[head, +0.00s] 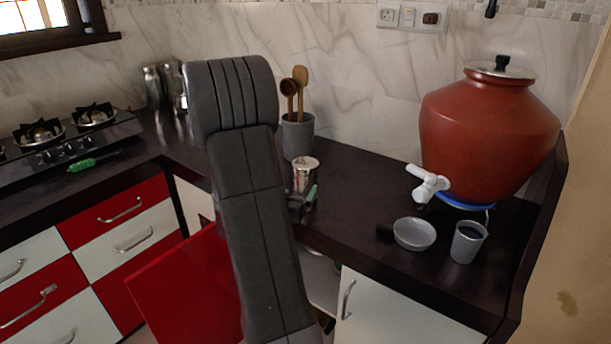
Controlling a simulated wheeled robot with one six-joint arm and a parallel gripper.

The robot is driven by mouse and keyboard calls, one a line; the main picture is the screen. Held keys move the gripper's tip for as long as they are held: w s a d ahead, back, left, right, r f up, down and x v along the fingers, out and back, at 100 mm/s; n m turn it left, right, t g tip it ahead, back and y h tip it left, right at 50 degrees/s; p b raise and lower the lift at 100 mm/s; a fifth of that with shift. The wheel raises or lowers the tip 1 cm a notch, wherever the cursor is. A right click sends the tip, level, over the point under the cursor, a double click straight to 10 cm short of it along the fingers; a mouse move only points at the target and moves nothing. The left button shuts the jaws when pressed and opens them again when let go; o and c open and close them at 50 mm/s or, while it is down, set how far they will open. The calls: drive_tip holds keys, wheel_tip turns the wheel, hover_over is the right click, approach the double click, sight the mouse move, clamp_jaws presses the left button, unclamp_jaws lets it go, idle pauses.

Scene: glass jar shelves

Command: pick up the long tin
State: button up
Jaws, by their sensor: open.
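A shiny silver tin (305,170) stands upright on the dark counter, in front of a grey utensil pot. Its lower part is partly hidden. What looks like the end of my gripper (303,200) shows just right of my arm, low in front of this tin. It is small, dark with a grey-green tip, and mostly hidden behind my arm. It looks open, and I cannot tell whether it touches the tin. Taller silver canisters (153,88) stand in the back left corner, partly hidden by my arm.
The utensil pot (298,138) holds wooden spoons. A red clay water pot (488,130) with a white tap stands at right, near a small pan (414,234) and a metal cup (467,243). A stove (65,145) is at left. A red cabinet door (185,285) stands open below.

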sight(305, 169)
drive_tip(key=p+x, duration=0.1)
drive_tip(key=x, duration=0.4)
drive_tip(key=p+x, duration=0.1)
drive_tip(key=x, duration=0.5)
drive_tip(key=shift+w+f, duration=0.15)
drive_tip(key=shift+f, duration=0.1)
drive_tip(key=c, duration=1.2)
drive_tip(key=shift+c, duration=0.2)
drive_tip(key=shift+r, duration=0.15)
wheel_tip(305, 169, up, 10)
drive_tip(key=shift+f, duration=0.1)
